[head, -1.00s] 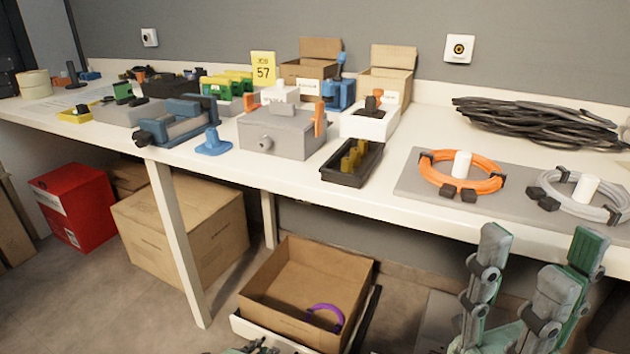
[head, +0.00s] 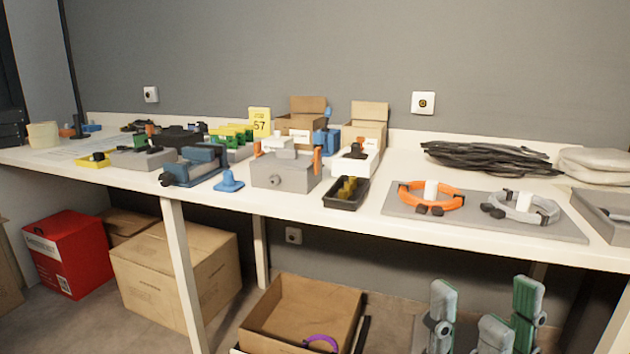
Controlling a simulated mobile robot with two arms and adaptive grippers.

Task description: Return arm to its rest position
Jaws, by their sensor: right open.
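My right gripper (head: 485,298) is at the lower right, in front of and below the table's front edge. Its green-grey fingers stand upright and spread apart, with nothing between them. The rest of its arm is cut off by the bottom of the view. My left gripper does not show. The nearest things on the table above the right gripper are an orange cable coil (head: 451,199) and a grey cable coil (head: 524,205) on a grey mat (head: 480,223).
The white table (head: 330,219) spans the view and carries a grey junction box (head: 284,176), a black tray (head: 335,201) and black cables (head: 480,159). Below stand an open carton (head: 290,311) holding a purple ring (head: 322,340), a closed carton (head: 165,280) and a red box (head: 68,257).

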